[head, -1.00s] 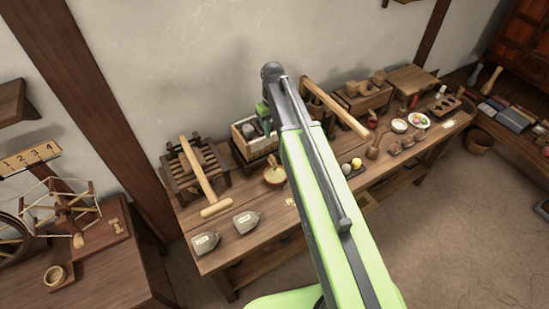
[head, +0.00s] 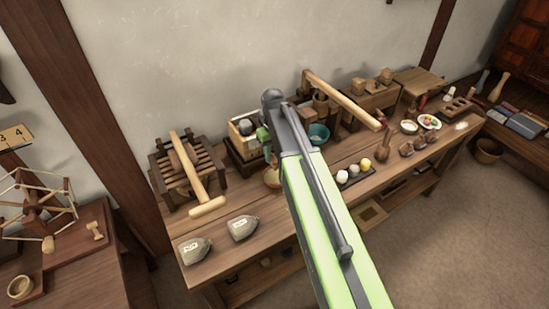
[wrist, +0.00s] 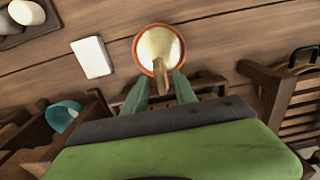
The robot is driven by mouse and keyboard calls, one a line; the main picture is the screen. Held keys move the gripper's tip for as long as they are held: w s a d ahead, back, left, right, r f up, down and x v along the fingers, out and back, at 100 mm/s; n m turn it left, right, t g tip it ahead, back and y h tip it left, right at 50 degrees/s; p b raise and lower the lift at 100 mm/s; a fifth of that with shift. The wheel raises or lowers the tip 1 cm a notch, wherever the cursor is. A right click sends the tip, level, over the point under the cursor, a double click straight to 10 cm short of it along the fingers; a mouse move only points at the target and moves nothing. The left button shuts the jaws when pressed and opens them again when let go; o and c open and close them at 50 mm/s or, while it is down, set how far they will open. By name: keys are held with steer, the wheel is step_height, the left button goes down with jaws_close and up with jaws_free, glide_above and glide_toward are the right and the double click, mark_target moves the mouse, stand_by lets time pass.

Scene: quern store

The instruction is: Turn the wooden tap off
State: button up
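In the wrist view a light wooden piece (wrist: 162,75), which looks like the wooden tap, sticks out over a round bowl (wrist: 137,50) with pale contents. My gripper (wrist: 163,82) has its two green fingers apart, one on each side of this piece. I cannot tell whether either finger touches it. In the head view my gripper (head: 265,140) is largely hidden behind my arm, beside a crate on the bench. The bowl (head: 270,179) shows partly there, left of my arm. The tap cannot be made out in the head view, so its turn position is unclear.
The bench (head: 222,264) carries a slatted wooden frame with a mallet-like bar (head: 190,170), two grey sacks (head: 242,228), a crate (head: 240,130) and a teal bowl (head: 318,133). A white card (wrist: 92,57) lies near the bowl. Open floor lies at right front.

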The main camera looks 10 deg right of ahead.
steer(key=shift+c, duration=0.2)
jaws_close()
steer(key=shift+d, duration=0.1)
